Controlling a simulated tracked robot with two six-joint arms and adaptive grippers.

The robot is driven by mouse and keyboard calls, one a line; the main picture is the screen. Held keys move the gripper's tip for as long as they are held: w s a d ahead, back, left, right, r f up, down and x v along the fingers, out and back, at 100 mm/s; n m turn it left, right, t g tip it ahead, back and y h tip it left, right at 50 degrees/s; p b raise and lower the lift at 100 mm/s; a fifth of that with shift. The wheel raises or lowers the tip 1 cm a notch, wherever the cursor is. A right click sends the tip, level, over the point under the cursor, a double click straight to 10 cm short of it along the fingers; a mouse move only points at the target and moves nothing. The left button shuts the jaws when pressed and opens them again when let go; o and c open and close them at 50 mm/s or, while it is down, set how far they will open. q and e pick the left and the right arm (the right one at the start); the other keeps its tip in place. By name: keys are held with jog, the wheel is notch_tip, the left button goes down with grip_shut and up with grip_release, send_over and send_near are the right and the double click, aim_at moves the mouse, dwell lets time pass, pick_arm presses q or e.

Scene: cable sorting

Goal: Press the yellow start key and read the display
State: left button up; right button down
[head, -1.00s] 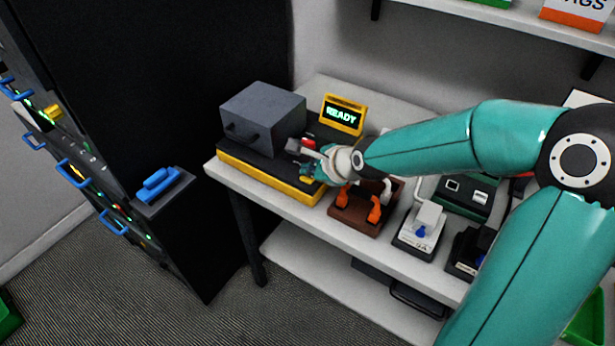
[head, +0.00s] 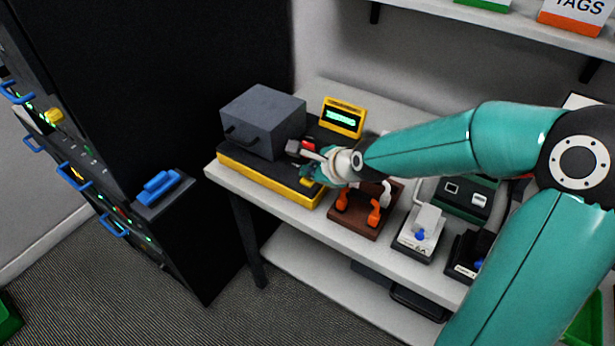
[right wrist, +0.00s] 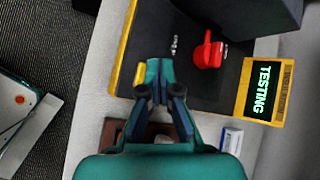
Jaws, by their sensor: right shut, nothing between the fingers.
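The tester (head: 250,172) is a black-topped unit with a yellow edge on the white bench. Its yellow-framed display (head: 343,117) glows green; the right wrist view reads "TESTING" on it (right wrist: 263,88). The yellow start key (right wrist: 140,75) shows beside my right fingertips in the wrist view, partly covered by them; I cannot tell whether they touch it. My right gripper (right wrist: 154,68) is shut and empty, low over the tester's front right part. It also shows in the head view (head: 315,174). My left gripper is not in view.
A grey box (head: 262,120) stands on the tester. A red knob (right wrist: 208,53) sits on its top. A brown stand with orange hooks (head: 357,208) and a grey device (head: 421,230) are to the right. A dark rack (head: 140,120) with blue handles stands left.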

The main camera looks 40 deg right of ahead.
aim_at(309, 181)
jog(key=shift+r, duration=0.3)
notch_tip(309, 181, up, 5)
jog(key=p, duration=0.5)
dwell(0.9)
